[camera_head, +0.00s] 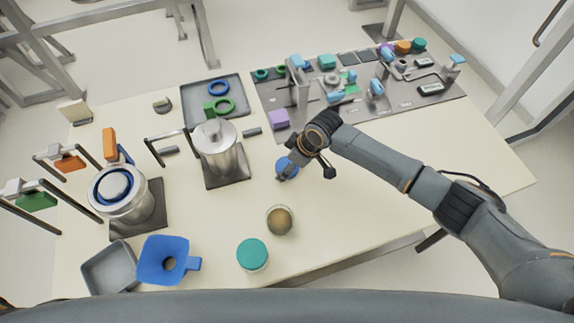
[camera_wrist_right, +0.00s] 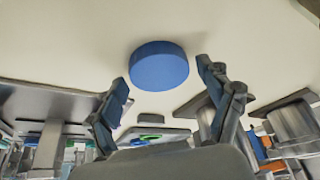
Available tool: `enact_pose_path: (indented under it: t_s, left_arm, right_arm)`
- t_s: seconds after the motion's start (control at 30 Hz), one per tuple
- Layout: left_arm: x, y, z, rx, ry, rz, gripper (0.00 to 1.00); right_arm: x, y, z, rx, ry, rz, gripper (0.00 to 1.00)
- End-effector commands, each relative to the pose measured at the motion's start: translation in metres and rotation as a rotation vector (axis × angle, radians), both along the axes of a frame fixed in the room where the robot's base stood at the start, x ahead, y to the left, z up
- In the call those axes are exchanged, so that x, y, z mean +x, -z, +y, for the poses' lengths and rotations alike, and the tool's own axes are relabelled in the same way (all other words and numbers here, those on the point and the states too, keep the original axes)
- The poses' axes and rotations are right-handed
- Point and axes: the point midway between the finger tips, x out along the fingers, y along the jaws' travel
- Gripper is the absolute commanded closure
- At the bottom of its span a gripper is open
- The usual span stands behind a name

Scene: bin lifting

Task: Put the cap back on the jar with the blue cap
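The blue cap (camera_head: 287,168) lies on the table near its middle. An open jar (camera_head: 280,221) with brownish contents stands just in front of it, without a cap. My right gripper (camera_head: 292,163) is low over the table at the blue cap and partly covers it in the head view. In the right wrist view, the fingers of my right gripper (camera_wrist_right: 163,78) are spread apart. The blue cap (camera_wrist_right: 158,66) shows in the gap between them, apparently apart from both fingers. My left gripper is not in view.
A jar with a teal cap (camera_head: 252,254) stands at the front edge. A tray with rings (camera_head: 198,90) and a crowded equipment board (camera_head: 405,99) are behind. The table's right side is clear.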

Motion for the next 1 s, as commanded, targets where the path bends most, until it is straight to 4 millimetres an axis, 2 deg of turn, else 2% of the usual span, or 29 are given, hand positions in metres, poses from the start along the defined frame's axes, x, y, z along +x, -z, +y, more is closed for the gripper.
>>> enact_pose_path:
  t_s: [0.03,0.1,0.47,0.67,0.8,1.0]
  left_arm:
    - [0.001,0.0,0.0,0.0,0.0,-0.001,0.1]
    - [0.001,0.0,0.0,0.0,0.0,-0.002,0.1]
    - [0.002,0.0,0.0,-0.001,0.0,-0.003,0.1]
    - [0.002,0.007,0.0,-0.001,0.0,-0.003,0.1]
    - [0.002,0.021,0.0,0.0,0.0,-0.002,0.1]
    - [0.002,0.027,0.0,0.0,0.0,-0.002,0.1]
  right_arm:
    - [0.0,0.0,0.0,0.0,0.0,0.0,0.39]
    - [0.0,0.0,0.0,0.0,0.0,0.0,0.53]
    - [0.0,0.0,0.0,0.0,0.001,0.002,0.53]
    - [0.0,-0.009,0.0,0.0,-0.001,-0.002,0.53]
    - [0.0,-0.032,0.001,0.004,-0.003,-0.006,0.53]
    - [-0.037,-0.075,0.01,0.003,-0.006,-0.005,0.53]
